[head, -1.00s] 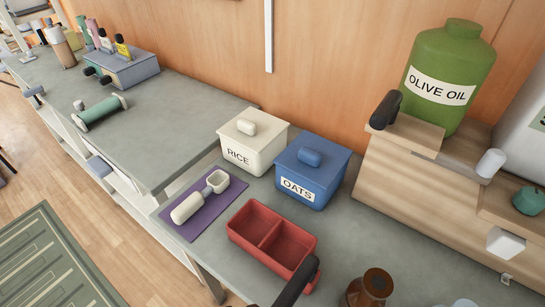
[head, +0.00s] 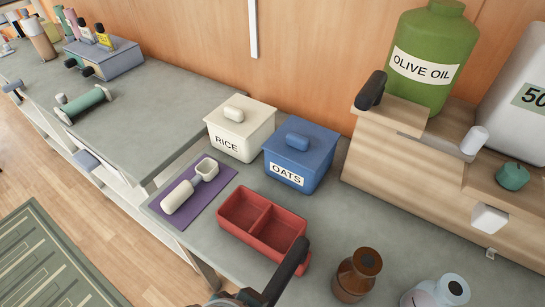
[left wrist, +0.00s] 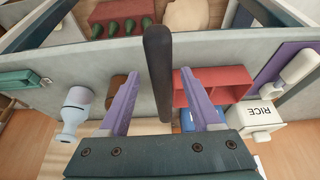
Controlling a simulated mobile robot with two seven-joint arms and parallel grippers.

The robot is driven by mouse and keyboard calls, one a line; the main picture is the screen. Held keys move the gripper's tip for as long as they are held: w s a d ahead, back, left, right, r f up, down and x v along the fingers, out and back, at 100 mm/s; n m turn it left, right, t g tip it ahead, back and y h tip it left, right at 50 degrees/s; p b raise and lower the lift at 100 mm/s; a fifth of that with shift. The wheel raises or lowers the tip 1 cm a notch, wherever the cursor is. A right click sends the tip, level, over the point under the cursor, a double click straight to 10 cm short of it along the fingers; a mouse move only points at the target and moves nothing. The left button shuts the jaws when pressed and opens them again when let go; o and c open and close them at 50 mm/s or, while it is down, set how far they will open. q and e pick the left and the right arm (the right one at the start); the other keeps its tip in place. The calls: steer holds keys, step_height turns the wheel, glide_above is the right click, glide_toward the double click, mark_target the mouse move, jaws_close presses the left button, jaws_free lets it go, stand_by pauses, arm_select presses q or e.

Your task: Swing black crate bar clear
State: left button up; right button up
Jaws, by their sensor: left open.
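The black bar (head: 287,272) stands slanted at the bottom of the head view, in front of the red tray. In the left wrist view the black bar (left wrist: 158,65) runs upright up the middle, its lower end between my two purple fingertips. My left gripper (left wrist: 160,98) is open, with a gap on each side of the bar; I cannot tell how far it is from the bar in depth. A dark grey part beside the bar's lower end is cut off by the head view's bottom edge. The bar's mounting is hidden. My right gripper is not in view.
Behind stand the rice box (head: 240,130), the blue oats box (head: 300,155) and a wooden stand (head: 400,165). A purple mat (head: 215,200) holds a scoop (head: 185,190).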

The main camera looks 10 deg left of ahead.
arm_select(q)
steer(key=p+v, duration=0.4)
steer(key=v, duration=0.5)
steer(key=shift+p, duration=0.3)
steer(key=shift+s+r, duration=0.2)
steer(key=shift+r, duration=0.25)
steer(key=shift+a, duration=0.1)
